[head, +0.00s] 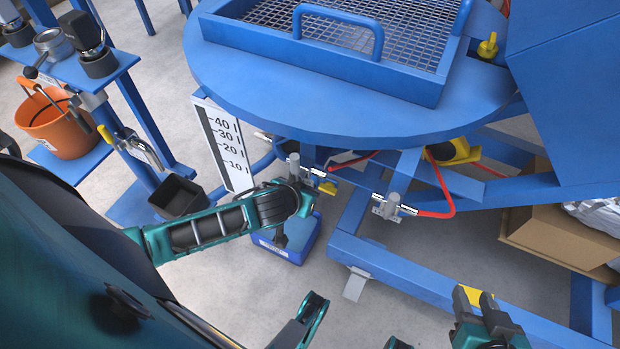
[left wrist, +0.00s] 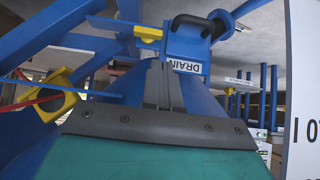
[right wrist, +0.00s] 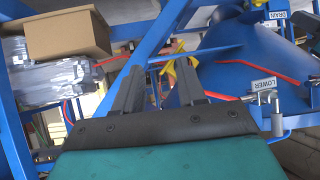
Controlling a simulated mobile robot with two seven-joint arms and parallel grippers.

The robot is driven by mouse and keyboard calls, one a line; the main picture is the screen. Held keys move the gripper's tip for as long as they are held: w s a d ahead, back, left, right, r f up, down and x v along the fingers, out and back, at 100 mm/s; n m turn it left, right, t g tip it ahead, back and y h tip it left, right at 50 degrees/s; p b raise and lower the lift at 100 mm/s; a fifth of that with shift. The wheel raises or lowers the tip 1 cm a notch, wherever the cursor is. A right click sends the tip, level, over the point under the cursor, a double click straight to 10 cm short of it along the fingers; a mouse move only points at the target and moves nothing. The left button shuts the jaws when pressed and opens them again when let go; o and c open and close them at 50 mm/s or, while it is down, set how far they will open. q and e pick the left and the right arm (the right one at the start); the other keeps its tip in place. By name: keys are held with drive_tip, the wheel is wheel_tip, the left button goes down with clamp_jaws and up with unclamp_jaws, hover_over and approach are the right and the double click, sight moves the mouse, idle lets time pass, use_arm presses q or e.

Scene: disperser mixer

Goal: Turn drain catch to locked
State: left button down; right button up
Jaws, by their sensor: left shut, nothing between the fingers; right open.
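A blue block with an upside-down DRAIN label (left wrist: 186,66) is in the left wrist view, with a black curved handle (left wrist: 195,24) and a yellow part (left wrist: 148,33) beside it. Which part is the catch, and its setting, I cannot tell. The DRAIN label also shows at the top of the right wrist view (right wrist: 275,15). My left gripper (left wrist: 164,66) is shut and empty, its fingers pointing toward the block; any contact is unclear. In the head view it is largely hidden by my arm. My right gripper (head: 474,296) is open and empty, low over the blue frame.
A scale board (head: 224,145) stands close to my left arm. Metal valves (head: 391,206) and red hoses (head: 440,190) hang below the round blue table (head: 350,122). A LOWER label (right wrist: 264,84) and a cardboard box (right wrist: 68,35) show in the right wrist view.

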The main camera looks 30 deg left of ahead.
sight(322, 184)
use_arm(q)
drive_tip(key=b+x, duration=0.3)
drive_tip(key=x, duration=0.4)
drive_tip(key=shift+w+a+f, duration=0.1)
drive_tip(key=shift+w+f, duration=0.1)
drive_tip(key=shift+f, duration=0.15)
drive_tip(key=shift+w+f+b, duration=0.3)
drive_tip(key=shift+w+b, duration=0.1)
use_arm(e)
drive_tip(key=shift+w+a+f, duration=0.4)
drive_tip(key=shift+a+f, duration=0.35)
drive_tip(key=shift+f, duration=0.05)
drive_tip(key=shift+y, duration=0.3)
